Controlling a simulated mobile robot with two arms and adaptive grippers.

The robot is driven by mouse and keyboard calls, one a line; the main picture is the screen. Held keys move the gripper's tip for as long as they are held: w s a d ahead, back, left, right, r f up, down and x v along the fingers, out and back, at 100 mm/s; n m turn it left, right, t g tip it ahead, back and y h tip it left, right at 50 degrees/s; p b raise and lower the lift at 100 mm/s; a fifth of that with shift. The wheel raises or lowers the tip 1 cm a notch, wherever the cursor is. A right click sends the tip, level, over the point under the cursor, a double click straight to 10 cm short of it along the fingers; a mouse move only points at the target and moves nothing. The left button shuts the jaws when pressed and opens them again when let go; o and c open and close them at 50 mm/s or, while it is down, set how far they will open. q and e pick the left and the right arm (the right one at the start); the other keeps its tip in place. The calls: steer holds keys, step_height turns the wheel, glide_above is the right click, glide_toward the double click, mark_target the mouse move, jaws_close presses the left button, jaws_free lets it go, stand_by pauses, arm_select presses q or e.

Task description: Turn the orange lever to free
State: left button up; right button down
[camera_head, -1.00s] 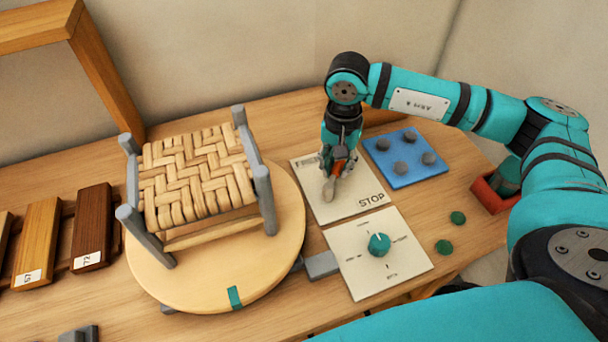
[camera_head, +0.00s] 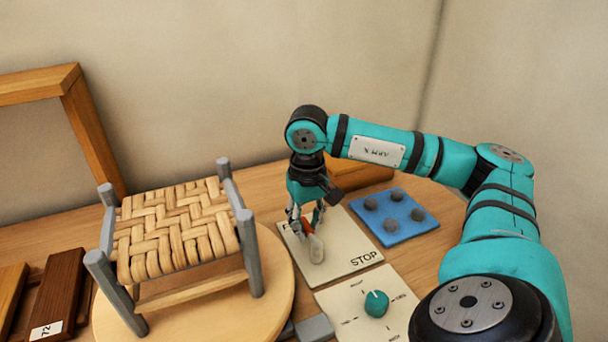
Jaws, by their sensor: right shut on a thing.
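The orange lever (camera_head: 307,227) sits on a cream plate (camera_head: 347,259) marked STOP at its right front corner. The other word on the plate is hidden behind my gripper. My right gripper (camera_head: 308,226) comes down from above onto the lever and is shut on it. A pale rounded end (camera_head: 316,248) shows just in front of the fingers. My left gripper is out of view.
A woven stool (camera_head: 178,233) stands on a round wooden turntable (camera_head: 262,283) to the left. A dial plate with a teal knob (camera_head: 376,303) lies in front. A blue pad (camera_head: 394,216) with grey knobs is right of the lever plate.

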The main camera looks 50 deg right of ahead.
mark_target(306, 226)
steer(key=shift+w+r, duration=0.1)
steer(key=shift+r, duration=0.05)
steer(key=c, duration=1.2)
jaws_free()
steer(key=shift+a, duration=0.1)
step_height(306, 226, up, 12)
steer(key=shift+f, duration=0.1)
